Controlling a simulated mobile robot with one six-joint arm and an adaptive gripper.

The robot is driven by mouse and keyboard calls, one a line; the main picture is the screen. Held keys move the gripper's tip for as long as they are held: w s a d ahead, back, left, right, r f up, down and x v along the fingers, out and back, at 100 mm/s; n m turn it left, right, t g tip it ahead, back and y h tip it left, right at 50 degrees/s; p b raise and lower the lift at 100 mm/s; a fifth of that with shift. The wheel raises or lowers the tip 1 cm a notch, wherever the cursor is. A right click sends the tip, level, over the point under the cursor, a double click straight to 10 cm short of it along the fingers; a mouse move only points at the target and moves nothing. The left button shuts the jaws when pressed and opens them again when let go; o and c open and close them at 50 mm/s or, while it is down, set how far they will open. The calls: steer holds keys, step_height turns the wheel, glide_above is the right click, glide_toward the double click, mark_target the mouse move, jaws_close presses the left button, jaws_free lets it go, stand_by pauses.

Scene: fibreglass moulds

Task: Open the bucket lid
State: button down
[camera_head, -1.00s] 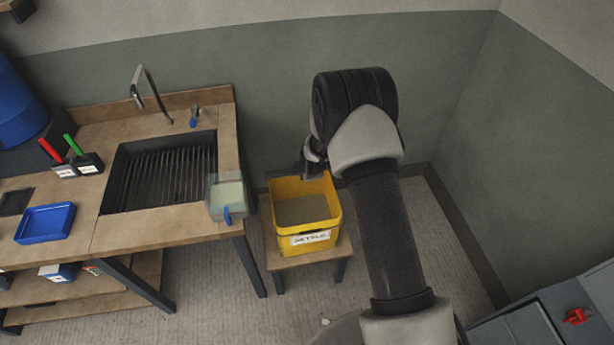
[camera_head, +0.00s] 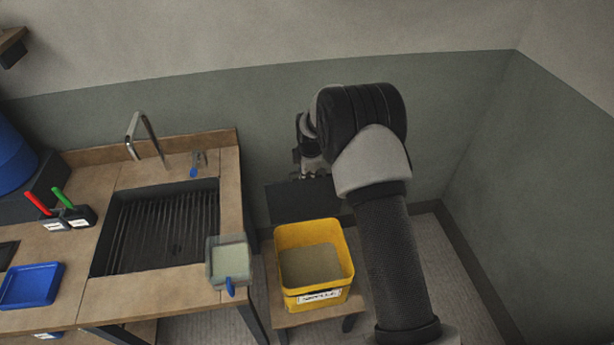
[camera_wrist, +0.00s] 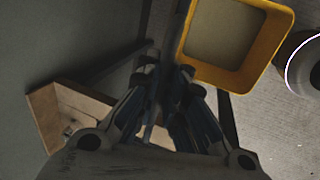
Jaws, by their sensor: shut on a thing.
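The yellow bucket (camera_head: 314,288), with a white label on its front, stands on a small wooden stool. Its top is open and a greyish-tan content shows inside. A dark flat lid (camera_head: 302,201) stands raised behind the bucket's back rim. My gripper (camera_head: 313,174) is at the lid's upper edge, shut on it; the fingertips are partly hidden by my wrist. In the wrist view my gripper's fingers (camera_wrist: 165,78) are close together beside the open bucket (camera_wrist: 272,45). The lid shows there only as a dark, unclear strip at the fingers.
A wooden sink bench (camera_head: 145,302) with a dark grated basin (camera_head: 160,232) stands left of the bucket. A small clear container (camera_head: 228,261) with a blue tab is at its right edge. The grey wall is close behind the bucket. Open floor (camera_head: 402,240) lies to the right.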

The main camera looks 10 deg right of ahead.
steer(key=shift+w+r, duration=0.35)
steer(key=shift+w, duration=0.05)
steer(key=c, duration=1.8)
jaws_free()
steer(key=shift+s, duration=0.25)
steer(key=shift+o, duration=0.6)
steer(key=shift+w+f, duration=0.1)
steer(key=v, duration=1.2)
